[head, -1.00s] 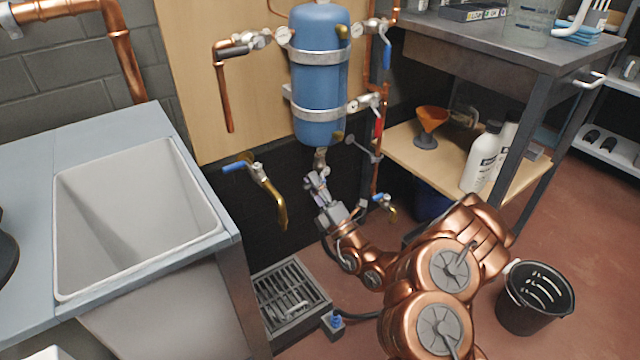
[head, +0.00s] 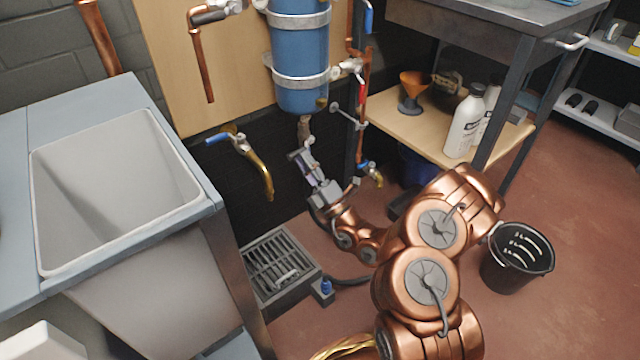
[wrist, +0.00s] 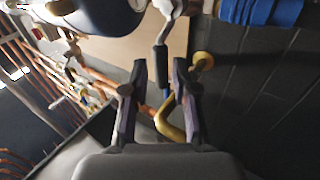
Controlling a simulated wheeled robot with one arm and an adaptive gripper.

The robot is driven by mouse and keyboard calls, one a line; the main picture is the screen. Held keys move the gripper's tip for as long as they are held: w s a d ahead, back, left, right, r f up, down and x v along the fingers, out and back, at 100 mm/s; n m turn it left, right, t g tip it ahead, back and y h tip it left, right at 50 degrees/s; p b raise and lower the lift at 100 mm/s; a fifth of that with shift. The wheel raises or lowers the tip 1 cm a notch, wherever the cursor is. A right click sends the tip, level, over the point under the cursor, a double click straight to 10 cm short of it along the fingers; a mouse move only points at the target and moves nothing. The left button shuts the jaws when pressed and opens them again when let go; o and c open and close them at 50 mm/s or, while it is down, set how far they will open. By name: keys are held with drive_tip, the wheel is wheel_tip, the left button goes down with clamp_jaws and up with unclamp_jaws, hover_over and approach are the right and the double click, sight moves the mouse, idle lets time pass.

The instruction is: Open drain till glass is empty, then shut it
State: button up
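A blue cylindrical vessel (head: 300,60) hangs strapped to the wooden board; its underside also shows in the wrist view (wrist: 100,14). A short outlet pipe (head: 304,128) comes down from its bottom. My gripper (head: 301,156) is just below that outlet. In the wrist view its two dark fingers (wrist: 155,90) are apart, with a grey lever-like rod (wrist: 160,62) and a curved brass pipe (wrist: 168,118) showing in the gap; I cannot tell whether either touches. A narrow red part (head: 361,93) stands right of the vessel; I cannot tell if it is the glass. No liquid level is readable.
A brass tap with a blue lever (head: 240,143) is left of my gripper, and a small blue-handled tap (head: 371,173) is right. A floor grate (head: 275,262) lies below. A sink (head: 110,190) stands left, a workbench (head: 470,40) right, and a black bucket (head: 517,262) on open floor.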

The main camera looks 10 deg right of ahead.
drive_tip(key=v, duration=0.8)
drive_tip(key=shift+s+f, duration=0.25)
drive_tip(key=shift+s, duration=0.05)
drive_tip(key=shift+d, duration=0.1)
